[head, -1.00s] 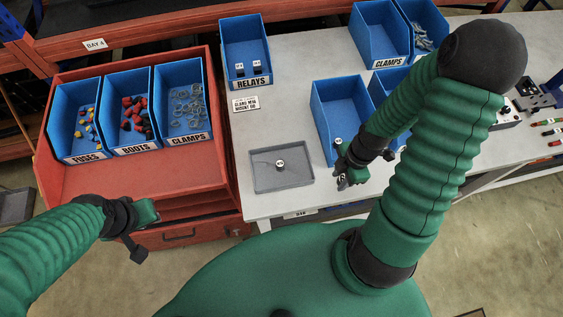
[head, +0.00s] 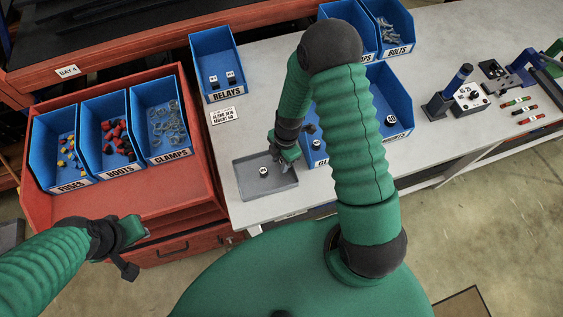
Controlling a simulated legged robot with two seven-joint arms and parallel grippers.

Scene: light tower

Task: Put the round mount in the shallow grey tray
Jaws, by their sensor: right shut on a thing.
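The shallow grey tray (head: 246,184) lies on the front left of the white table. A small dark round piece with a white marked top (head: 264,171) sits in it. My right gripper (head: 284,163) is over the right part of the tray, pointing down. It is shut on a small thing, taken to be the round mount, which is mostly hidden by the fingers. Whether that thing touches the tray cannot be told. My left gripper (head: 137,246) hangs empty over the floor in front of the red cabinet; its jaw gap is not clear.
Blue bins of fuses (head: 56,186), boots (head: 103,168) and clamps (head: 150,149) stand on the red cabinet. A relays bin (head: 204,93) stands behind the tray, beside a printed card (head: 222,116). More blue bins (head: 391,77) lie right of the tray, partly behind my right arm.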

